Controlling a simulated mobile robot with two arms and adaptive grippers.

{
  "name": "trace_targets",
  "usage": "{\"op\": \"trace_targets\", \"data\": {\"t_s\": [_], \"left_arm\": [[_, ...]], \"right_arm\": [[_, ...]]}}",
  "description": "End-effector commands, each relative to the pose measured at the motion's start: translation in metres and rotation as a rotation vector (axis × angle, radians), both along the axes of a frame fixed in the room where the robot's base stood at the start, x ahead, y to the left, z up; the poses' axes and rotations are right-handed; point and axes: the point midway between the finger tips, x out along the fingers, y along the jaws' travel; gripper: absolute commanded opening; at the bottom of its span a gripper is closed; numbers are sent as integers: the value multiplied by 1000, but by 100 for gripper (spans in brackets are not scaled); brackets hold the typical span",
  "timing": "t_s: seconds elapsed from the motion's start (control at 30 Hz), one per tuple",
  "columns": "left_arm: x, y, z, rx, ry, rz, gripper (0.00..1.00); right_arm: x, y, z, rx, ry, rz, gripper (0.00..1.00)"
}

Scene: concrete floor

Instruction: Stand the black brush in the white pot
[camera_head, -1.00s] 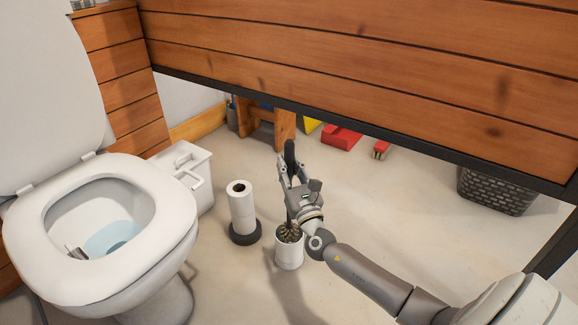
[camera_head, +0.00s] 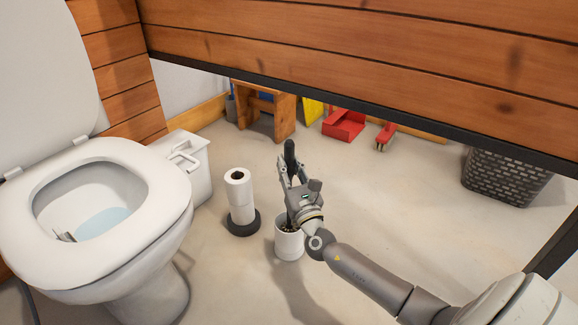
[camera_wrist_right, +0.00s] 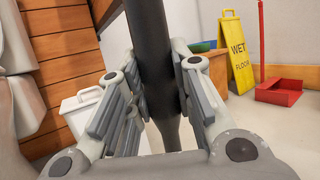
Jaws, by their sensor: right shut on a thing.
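The black brush (camera_head: 290,152) stands upright with its dark handle on top. My right gripper (camera_head: 290,170) is shut on the handle, and the right wrist view shows the handle (camera_wrist_right: 152,40) between the two fingers (camera_wrist_right: 155,92). The white pot (camera_head: 289,244) stands on the floor directly below the gripper. The lower end of the brush is inside the pot's mouth; its bristles are mostly hidden by the rim and the gripper. Whether it touches the pot's bottom cannot be seen. My left gripper is not in view.
A toilet-roll stand (camera_head: 241,200) is close left of the pot. The toilet (camera_head: 150,240) and a white bin (camera_head: 190,165) are farther left. A wooden partition (camera_head: 370,60) hangs above and behind. A dark basket (camera_head: 505,178) stands right; the floor between is clear.

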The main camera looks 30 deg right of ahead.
Motion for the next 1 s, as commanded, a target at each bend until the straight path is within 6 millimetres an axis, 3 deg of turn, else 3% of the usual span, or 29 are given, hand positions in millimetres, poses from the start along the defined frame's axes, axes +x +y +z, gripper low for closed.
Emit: {"op": "trace_targets", "data": {"t_s": [0.1,0.13,0.33,0.73,1.0], "left_arm": [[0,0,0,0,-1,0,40],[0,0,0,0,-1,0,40],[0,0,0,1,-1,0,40],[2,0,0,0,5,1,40],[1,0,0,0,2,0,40]], "right_arm": [[0,0,1,0,-2,0,0],[0,0,1,0,-2,0,23],[0,0,1,0,-1,0,47],[-6,2,-3,-1,2,1,47],[-50,12,-20,0,5,2,47]]}}
